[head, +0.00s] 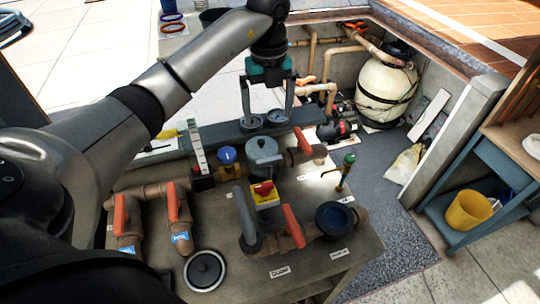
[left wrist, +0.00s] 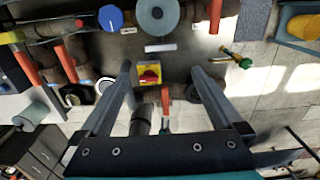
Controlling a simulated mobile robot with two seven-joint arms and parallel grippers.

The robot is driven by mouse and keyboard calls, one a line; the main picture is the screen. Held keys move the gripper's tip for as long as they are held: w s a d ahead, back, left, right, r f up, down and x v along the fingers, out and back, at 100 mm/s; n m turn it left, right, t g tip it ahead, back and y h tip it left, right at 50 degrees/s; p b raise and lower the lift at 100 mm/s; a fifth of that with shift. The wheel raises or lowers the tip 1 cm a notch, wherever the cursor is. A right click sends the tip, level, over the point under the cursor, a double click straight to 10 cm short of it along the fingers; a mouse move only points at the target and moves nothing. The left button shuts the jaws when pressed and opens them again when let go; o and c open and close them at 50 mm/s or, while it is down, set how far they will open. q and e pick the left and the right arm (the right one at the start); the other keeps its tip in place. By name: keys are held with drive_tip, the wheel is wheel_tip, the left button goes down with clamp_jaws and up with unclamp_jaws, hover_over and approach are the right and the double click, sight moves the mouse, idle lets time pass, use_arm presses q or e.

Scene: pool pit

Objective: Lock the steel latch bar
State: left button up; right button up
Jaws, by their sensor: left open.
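No part is clearly recognisable to me as the steel latch bar. A yellow switch box with a red knob (head: 264,193) sits mid-bench, and it also shows between my fingers in the left wrist view (left wrist: 149,73). An orange valve handle (head: 293,226) is to its right. My left gripper (head: 268,115) is open and empty, its fingers pointing down above the bench's back side, near a grey ledge (head: 225,133). In the left wrist view my left gripper (left wrist: 161,68) shows both fingers spread wide. My right gripper is not in view.
Orange-handled valves (head: 173,201) and brown pipes fill the bench's left side. A grey round housing (head: 264,157) and blue-topped fitting (head: 228,157) stand near the ledge. A green-topped tap (head: 349,160) is at right. A cream tank (head: 385,92) stands in the pit behind.

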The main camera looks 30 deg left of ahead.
sight(269, 159)
use_arm(q)
wheel_tip(269, 159, down, 15)
drive_tip(key=shift+r+p, duration=0.15)
drive_tip(key=shift+p, duration=0.5)
drive_tip(key=c, duration=1.1)
